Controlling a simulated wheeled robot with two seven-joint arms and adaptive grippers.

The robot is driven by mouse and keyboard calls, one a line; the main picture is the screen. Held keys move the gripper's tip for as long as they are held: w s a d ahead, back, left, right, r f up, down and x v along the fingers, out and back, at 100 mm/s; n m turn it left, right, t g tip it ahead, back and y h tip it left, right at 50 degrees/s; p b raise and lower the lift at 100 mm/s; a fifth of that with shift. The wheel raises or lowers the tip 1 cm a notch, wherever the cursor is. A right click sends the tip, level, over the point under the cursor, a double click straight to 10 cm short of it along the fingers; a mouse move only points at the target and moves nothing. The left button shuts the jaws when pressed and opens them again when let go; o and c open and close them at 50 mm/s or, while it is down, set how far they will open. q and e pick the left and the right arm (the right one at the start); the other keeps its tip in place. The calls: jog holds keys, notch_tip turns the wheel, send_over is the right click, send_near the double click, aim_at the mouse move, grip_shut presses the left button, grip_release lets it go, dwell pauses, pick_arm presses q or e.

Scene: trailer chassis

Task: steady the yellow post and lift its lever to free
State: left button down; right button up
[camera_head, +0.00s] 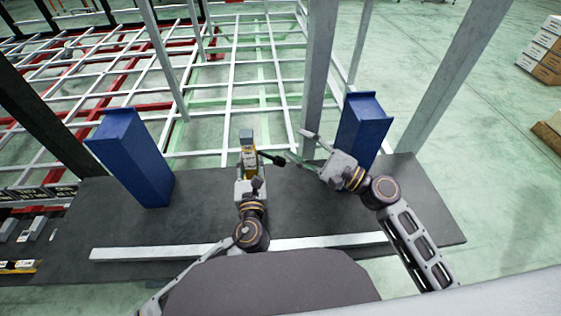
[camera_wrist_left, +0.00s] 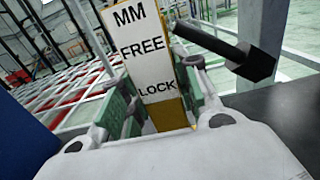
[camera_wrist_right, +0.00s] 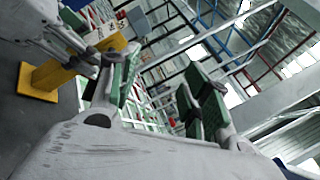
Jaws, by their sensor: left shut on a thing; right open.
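The yellow post (camera_head: 249,158) stands upright on the dark table top. In the left wrist view its face (camera_wrist_left: 150,55) carries a white label reading MM, FREE and LOCK. Its lever (camera_head: 274,159) is black and sticks out to the right; it also shows in the left wrist view (camera_wrist_left: 240,55), level with FREE or a little above. My left gripper (camera_head: 249,176) is shut on the post, its green pads on either side. My right gripper (camera_head: 298,146) is open and empty, just right of the lever's end. In the right wrist view the post's yellow base (camera_wrist_right: 38,82) shows at left.
Blue uprights stand at left (camera_head: 130,155) and right (camera_head: 363,130), the right one close behind my right gripper. A pale bar (camera_head: 320,242) lies along the table's (camera_head: 205,215) front. A grey column (camera_head: 318,70) and a white frame grid rise behind.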

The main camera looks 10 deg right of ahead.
jog(key=m+g+h, duration=0.1)
jog(key=m+g, duration=0.1)
send_near(281, 162)
jog(key=shift+d+f, duration=0.45)
jog(key=shift+d, duration=0.4)
jog(key=shift+w+a, duration=0.1)
jog(key=shift+a, duration=0.05)
jog(key=shift+x, duration=5.85)
jog(key=shift+f, duration=0.15)
grip_shut()
